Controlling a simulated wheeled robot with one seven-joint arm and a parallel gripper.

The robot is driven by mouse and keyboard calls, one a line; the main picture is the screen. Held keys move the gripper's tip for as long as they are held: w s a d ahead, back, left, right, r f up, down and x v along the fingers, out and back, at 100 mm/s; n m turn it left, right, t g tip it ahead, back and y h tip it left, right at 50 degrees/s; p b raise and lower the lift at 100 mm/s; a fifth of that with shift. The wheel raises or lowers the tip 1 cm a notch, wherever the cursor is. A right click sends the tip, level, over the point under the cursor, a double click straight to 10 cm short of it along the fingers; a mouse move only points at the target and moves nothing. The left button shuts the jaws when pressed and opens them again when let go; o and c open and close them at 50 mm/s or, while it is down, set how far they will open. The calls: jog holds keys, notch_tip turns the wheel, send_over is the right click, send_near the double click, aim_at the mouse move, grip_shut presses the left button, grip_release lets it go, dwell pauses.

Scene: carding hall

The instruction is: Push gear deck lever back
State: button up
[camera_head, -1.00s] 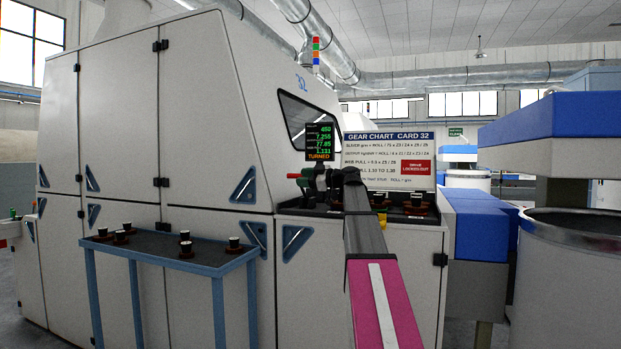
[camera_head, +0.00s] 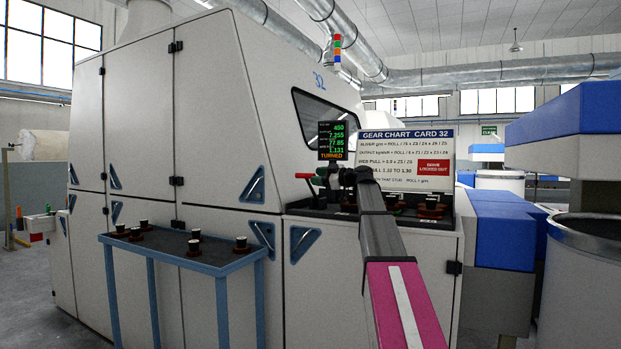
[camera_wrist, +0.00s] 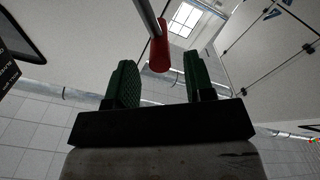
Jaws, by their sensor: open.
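The gear deck lever has a red handle (camera_head: 305,175) at the left end of the gear deck, on the front of the carding machine. In the wrist view the red handle (camera_wrist: 160,52) hangs from a grey rod (camera_wrist: 147,14) and appears between the two green fingers. My gripper (camera_wrist: 158,72) is open, with a finger on each side of the handle and gaps visible on both sides. I cannot tell whether the handle is inside the jaws in depth. In the head view my arm hides part of the deck, and my gripper (camera_head: 322,179) is small and dark beside the lever.
A display (camera_head: 331,140) reads TURNED, and a gear chart (camera_head: 405,160) with a red DRIVE LOCKED OUT label stands behind the deck. Several dark gears (camera_head: 430,208) sit on the right of the deck. A blue-framed side table (camera_head: 165,243) holds several small pieces.

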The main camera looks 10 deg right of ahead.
aim_at(306, 175)
jog(key=shift+x, duration=1.95)
jog(key=shift+c, duration=0.4)
grip_shut()
jog(key=shift+r, duration=0.1)
jog(key=shift+w+d+r+m, duration=0.3)
jog(key=shift+w+r+m, duration=0.05)
jog(key=shift+w+m, duration=0.1)
jog(key=w+d+r+m, duration=0.4)
jog(key=w+d+m, duration=0.2)
jog(key=w, duration=0.3)
jog(key=shift+d+m, duration=0.35)
jog(key=shift+m, duration=0.1)
